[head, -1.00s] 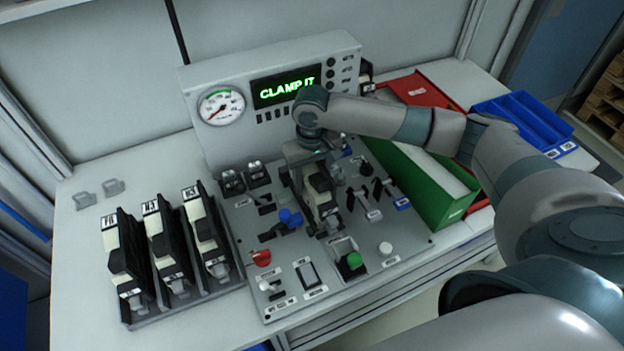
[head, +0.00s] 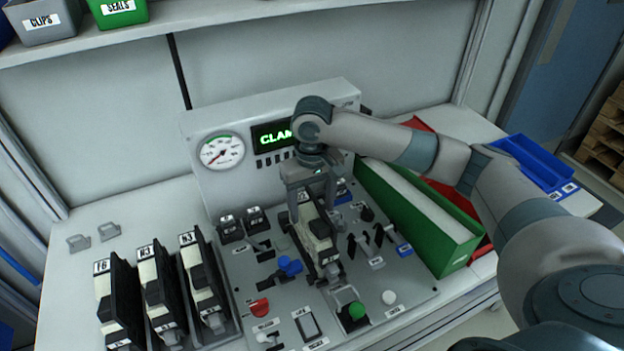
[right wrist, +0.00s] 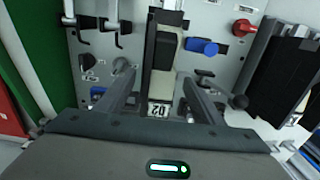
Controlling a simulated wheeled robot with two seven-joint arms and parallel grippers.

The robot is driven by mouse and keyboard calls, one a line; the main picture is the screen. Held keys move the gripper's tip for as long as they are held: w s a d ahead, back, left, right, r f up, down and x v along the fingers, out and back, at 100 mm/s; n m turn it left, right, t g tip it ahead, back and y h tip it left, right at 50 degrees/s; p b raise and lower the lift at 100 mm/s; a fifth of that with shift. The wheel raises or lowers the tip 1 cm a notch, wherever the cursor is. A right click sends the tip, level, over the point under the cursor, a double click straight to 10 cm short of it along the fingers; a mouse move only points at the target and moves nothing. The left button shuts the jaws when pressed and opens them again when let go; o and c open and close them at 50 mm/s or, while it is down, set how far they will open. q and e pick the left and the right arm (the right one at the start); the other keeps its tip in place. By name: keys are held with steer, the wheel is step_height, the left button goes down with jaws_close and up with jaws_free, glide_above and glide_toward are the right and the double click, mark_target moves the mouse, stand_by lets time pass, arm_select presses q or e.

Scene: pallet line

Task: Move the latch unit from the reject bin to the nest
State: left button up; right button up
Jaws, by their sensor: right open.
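The latch unit (head: 318,238), a cream and black block, stands in the nest (head: 332,272) on the grey control panel. In the right wrist view the latch unit (right wrist: 162,50) lies ahead between the fingers, with a small white label at its near end. My right gripper (head: 312,196) is open above the rear of the unit; in the right wrist view its fingers (right wrist: 158,88) stand apart on both sides, with gaps visible. The red bin (head: 416,123), probably the reject bin, is mostly hidden behind the green bin and my right arm. My left gripper is not in view.
Several similar units stand in a rack (head: 238,338) at the left. The green bin (head: 455,255) and blue tray (head: 535,160) are at the right. A gauge console (head: 215,125) stands behind the panel (head: 410,290). Levers and knobs surround the nest.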

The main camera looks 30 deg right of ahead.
step_height(320, 180, up, 10)
steer(key=b, duration=0.1)
steer(key=shift+b, duration=0.35)
steer(key=shift+f, duration=0.1)
stand_by(1.4)
